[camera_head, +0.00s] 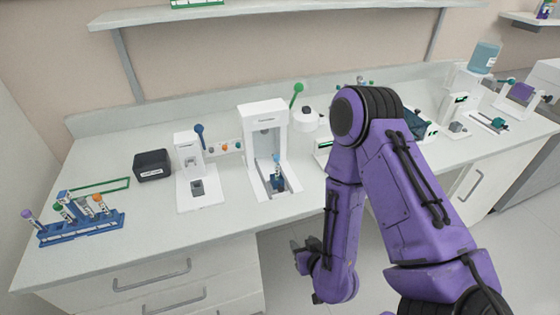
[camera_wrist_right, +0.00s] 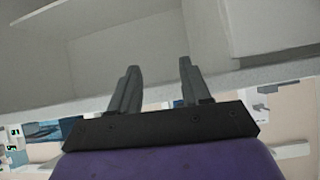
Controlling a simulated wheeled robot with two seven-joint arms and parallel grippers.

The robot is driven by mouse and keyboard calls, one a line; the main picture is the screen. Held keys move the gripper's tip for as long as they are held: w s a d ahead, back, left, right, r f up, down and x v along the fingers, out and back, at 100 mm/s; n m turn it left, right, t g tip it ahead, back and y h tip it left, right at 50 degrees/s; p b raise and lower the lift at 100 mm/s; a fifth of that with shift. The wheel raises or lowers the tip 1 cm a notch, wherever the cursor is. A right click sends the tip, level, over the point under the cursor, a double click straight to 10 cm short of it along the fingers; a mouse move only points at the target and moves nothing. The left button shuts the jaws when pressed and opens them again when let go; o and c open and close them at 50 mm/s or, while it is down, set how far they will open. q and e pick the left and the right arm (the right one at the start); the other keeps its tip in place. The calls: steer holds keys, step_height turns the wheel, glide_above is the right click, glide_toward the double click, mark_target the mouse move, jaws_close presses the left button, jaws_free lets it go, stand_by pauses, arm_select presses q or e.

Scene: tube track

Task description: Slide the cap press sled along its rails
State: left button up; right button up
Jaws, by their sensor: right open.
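The cap press is probably the white frame (camera_head: 265,125) with a green-knobbed lever (camera_head: 297,93) on the bench, in the head view. A blue-topped tube (camera_head: 277,167) stands upright in its opening. It seems to stand on a grey sled (camera_head: 283,184) at the base; rails are too small to tell apart. My right gripper (camera_head: 298,253) is in front of the bench, below the worktop and apart from the press. In the right wrist view its two fingers (camera_wrist_right: 158,85) are spread with nothing between them. My left gripper is not in view.
A smaller white device (camera_head: 188,155) with a blue-knobbed lever stands left of the press. A black box (camera_head: 152,165) and a blue tube rack (camera_head: 80,228) are farther left. The bench front (camera_head: 190,222) is clear. My right arm hides part of the bench.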

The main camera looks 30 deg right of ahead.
arm_select(q)
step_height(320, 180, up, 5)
steer(key=p, duration=0.3)
arm_select(e)
steer(key=w+r+t, duration=0.3)
steer(key=w+r, duration=0.1)
steer(key=r, duration=0.8)
steer(key=b, duration=1)
glide_toward(282, 189)
steer(key=shift+w+d+f+n, duration=0.2)
steer(key=shift+w+f+n, duration=0.1)
steer(key=shift+w+f, duration=0.8)
steer(key=shift+g, duration=0.3)
steer(key=w, duration=0.3)
steer(key=w+d, duration=0.1)
steer(key=w, duration=0.1)
steer(key=shift+w+f+p, duration=0.15)
steer(key=shift+f+p, duration=0.15)
steer(key=shift+f, duration=0.1)
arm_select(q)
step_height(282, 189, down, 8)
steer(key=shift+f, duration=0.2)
arm_select(e)
steer(key=shift+c, duration=0.3)
jaws_close()
steer(key=shift+d, duration=0.1)
